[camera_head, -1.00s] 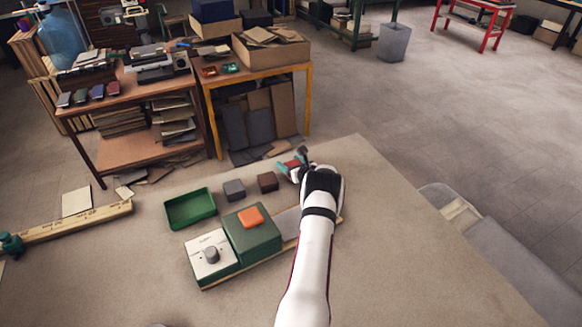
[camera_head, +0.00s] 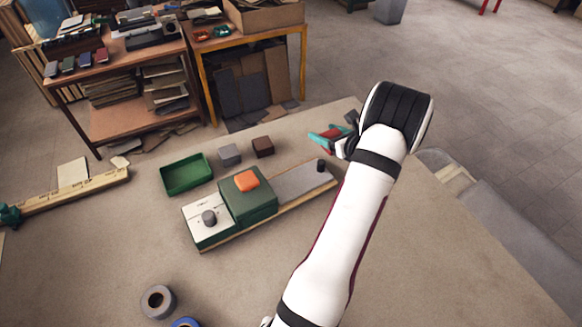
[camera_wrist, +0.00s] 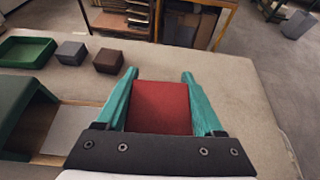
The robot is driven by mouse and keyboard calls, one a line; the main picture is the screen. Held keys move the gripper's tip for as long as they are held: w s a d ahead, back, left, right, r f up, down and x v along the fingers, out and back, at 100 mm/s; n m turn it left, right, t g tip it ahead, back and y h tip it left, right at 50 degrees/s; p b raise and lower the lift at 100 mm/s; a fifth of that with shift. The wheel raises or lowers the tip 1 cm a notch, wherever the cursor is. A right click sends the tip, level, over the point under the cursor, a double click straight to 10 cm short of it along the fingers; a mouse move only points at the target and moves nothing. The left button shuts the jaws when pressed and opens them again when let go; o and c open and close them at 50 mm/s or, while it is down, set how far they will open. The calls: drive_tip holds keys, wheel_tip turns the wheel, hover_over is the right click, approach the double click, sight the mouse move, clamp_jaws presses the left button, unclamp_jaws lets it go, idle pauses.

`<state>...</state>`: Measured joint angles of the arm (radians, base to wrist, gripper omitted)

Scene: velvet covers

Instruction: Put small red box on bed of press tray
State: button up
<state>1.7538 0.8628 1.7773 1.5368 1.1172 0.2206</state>
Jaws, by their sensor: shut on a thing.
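My gripper (camera_head: 328,138) has teal fingers and is shut on the small red box (camera_wrist: 161,107). In the wrist view the box sits between both fingers (camera_wrist: 158,90). In the head view only a bit of red shows between the fingers. The gripper is held above the table, behind the far right end of the press. The press has a grey metal bed (camera_head: 300,182) on a wooden base, with a dark knob at its right end.
A green open tray (camera_head: 187,187), a grey box (camera_head: 229,154) and a brown box (camera_head: 263,146) stand behind the press. A wooden ruler bar (camera_head: 75,195) lies at left. Tape rolls (camera_head: 158,301) lie in front. The table's right side is clear.

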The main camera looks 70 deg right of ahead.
drive_tip(key=s+a+r, duration=0.2)
drive_tip(key=a, duration=1)
hover_over(282, 178)
wheel_tip(282, 178, down, 7)
drive_tip(key=shift+a+r, duration=0.1)
drive_tip(key=shift+r, duration=0.05)
drive_tip(key=shift+w+f, duration=0.1)
drive_tip(key=shift+f, duration=1.85)
drive_tip(key=o, duration=1.4)
drive_tip(key=shift+f, duration=0.1)
drive_tip(key=shift+c, duration=0.2)
drive_tip(key=shift+r, duration=0.2)
drive_tip(key=v, duration=1.2)
drive_tip(key=shift+f, duration=0.2)
